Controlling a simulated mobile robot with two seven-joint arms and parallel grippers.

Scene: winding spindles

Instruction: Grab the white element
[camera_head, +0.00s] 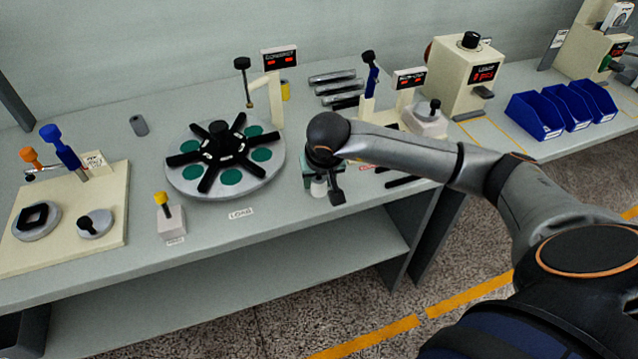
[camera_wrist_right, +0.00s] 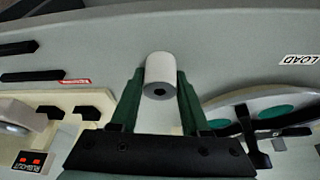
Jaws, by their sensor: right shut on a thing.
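The white element (camera_wrist_right: 160,72) is a small white cylinder with a dark hole in its grey end face. In the right wrist view it sits between the fingertips of my right gripper (camera_wrist_right: 160,88), which is shut on it. My left gripper is not in view.
The turntable (camera_head: 180,186) with black arms and green discs stands left of my right gripper. A cream station (camera_head: 120,230) is at far left. Blue bins (camera_head: 535,115) and a cream machine (camera_head: 468,75) are at right. The bench front (camera_head: 240,212) near the LOAD label is clear.

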